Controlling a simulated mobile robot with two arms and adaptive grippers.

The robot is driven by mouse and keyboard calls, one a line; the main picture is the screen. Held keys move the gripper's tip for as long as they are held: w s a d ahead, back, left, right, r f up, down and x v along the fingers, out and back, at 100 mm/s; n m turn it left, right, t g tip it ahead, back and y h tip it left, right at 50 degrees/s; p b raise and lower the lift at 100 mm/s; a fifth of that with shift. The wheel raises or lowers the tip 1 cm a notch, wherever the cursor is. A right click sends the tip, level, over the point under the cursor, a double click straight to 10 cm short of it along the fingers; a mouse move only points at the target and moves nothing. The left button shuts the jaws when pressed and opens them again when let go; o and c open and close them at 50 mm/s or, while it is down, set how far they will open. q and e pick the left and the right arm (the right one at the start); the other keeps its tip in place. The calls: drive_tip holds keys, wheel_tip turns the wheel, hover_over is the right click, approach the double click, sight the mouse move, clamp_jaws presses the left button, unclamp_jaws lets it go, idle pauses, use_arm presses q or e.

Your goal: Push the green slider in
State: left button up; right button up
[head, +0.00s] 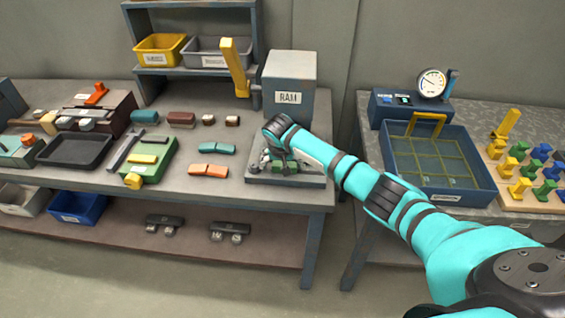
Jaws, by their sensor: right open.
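My right arm reaches in from the lower right to a grey base plate (313,180) on the workbench, in front of the grey box marked RAM (290,88). My right gripper (268,160) is open and low over this plate, pointing down. A small green part (287,167), which may be the green slider, shows on the plate right beside the fingers. The gripper and wrist hide part of it, and I cannot tell whether the fingers touch it or how far in it sits. My left gripper is not in view.
A yellow lever (235,67) stands at the RAM box's left. Orange blocks (208,171) and teal blocks (217,148) lie left of the plate, with a green fixture (153,158) further left. A blue tray (483,190) stands on the right table, across a gap.

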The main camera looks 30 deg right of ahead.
drive_tip(key=v, duration=1.2)
drive_tip(key=shift+a, duration=0.1)
